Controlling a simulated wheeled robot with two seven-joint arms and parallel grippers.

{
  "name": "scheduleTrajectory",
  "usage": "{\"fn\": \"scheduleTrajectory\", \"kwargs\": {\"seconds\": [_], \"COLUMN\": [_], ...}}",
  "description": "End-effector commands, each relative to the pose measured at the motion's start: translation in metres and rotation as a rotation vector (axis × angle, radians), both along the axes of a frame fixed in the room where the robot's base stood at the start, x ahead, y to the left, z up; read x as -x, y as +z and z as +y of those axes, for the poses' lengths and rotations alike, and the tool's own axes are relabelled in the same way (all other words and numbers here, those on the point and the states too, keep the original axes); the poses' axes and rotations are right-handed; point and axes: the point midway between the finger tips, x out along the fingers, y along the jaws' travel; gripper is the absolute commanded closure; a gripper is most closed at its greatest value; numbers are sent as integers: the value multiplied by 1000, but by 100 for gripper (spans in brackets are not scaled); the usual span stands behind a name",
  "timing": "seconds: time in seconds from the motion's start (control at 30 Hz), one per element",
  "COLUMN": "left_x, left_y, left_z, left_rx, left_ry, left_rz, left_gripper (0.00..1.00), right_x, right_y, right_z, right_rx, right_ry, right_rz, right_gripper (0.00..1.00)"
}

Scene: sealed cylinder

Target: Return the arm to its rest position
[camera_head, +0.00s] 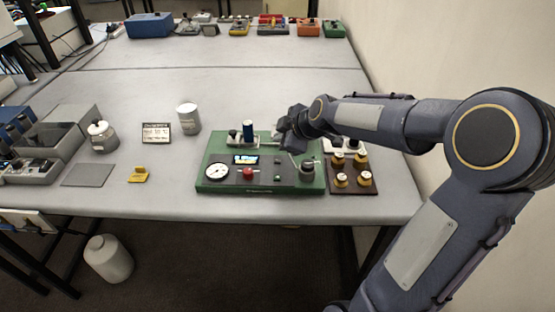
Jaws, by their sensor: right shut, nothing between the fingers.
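My right arm comes in from the right edge and reaches left over the table. Its right gripper (287,140) is shut and empty, above the back right part of a green device (214,157). The device has a gauge, a red button, a small lit screen and a dark knob. A dark blue cylinder (248,131) stands upright at its back. I cannot tell whether the gripper touches the device. My left gripper is not in view.
A brown board (352,188) with several brass pieces sits right of the device. Grey bins (62,136) are at far left. A wall borders the right.

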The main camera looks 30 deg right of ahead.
Motion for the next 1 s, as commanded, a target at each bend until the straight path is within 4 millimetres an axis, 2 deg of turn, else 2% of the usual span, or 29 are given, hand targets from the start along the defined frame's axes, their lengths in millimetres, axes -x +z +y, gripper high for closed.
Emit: {"fn": "scheduleTrajectory", "kwargs": {"seconds": [0.3, 0.37, 0.43, 0.47, 0.57, 0.63, 0.8, 0.9, 1.0], "left_x": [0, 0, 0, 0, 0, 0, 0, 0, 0], "left_y": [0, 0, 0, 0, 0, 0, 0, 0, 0], "left_z": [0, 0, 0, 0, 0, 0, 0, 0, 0], "left_rx": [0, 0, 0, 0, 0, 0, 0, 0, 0], "left_ry": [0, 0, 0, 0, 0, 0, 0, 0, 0], "left_rz": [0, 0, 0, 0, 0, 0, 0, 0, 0], "left_gripper": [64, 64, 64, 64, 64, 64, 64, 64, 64], "right_x": [1, 5, 19, 28, 74, 115, 207, 245, 268], "right_y": [0, 3, 9, 13, 24, 27, 13, 1, -10], "right_z": [0, 3, 12, 17, 41, 59, 95, 108, 116], "right_rx": [-2, -14, -58, -87, -228, -348, -611, -720, -786], "right_ry": [-1, -8, -36, -55, -160, -259, -520, -647, -734], "right_rz": [1, 5, 22, 34, 101, 166, 336, 415, 468], "right_gripper": [100, 100, 100, 100, 100, 100, 100, 100, 100]}}
